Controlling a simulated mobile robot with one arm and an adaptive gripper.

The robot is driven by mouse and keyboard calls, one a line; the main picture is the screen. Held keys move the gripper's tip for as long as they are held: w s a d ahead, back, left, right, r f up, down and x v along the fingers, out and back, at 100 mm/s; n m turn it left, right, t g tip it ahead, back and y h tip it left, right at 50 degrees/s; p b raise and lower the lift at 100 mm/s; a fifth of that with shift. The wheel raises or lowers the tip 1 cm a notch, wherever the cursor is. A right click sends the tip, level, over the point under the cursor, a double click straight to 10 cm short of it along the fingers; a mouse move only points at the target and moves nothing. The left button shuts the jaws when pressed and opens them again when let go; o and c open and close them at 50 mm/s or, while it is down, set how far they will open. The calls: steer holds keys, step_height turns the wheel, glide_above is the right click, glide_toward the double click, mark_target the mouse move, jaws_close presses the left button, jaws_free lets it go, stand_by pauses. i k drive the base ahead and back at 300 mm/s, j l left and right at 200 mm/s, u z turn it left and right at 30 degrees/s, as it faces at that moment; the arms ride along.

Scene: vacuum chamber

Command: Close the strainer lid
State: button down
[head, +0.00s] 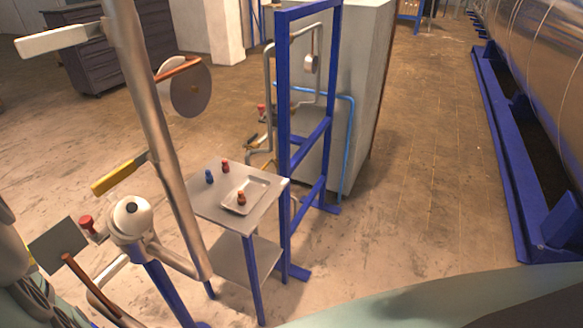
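I cannot tell for sure which part is the strainer lid. A round grey disc (190,92) stands on edge beside the upright metal pipe (150,110), with an orange bar (178,68) across its top. Lower on the pipework is a rounded whitish fitting (131,214) with a dark round centre. A flat dark square plate (57,246) with a brown rod below it is at the lower left. My gripper cannot be made out in the head view.
A small metal table (212,206) with blue legs holds a tray (256,189) and small red and blue pieces. A yellow lever (115,175) sticks out left of the pipe. A blue frame (284,130) stands behind. Open floor (430,190) lies to the right, before a blue-based cylinder.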

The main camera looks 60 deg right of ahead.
mark_target(129, 217)
steer(key=i+l+z, duration=0.1)
steer(key=l+z, duration=0.3)
steer(key=i+l+z, duration=0.1)
steer(key=l+z, duration=0.15)
steer(key=z, duration=0.15)
steer(key=i+j+z, duration=0.1)
steer(key=i+z, duration=0.2)
steer(key=i+j+z, duration=0.25)
steer(key=k+l, duration=0.1)
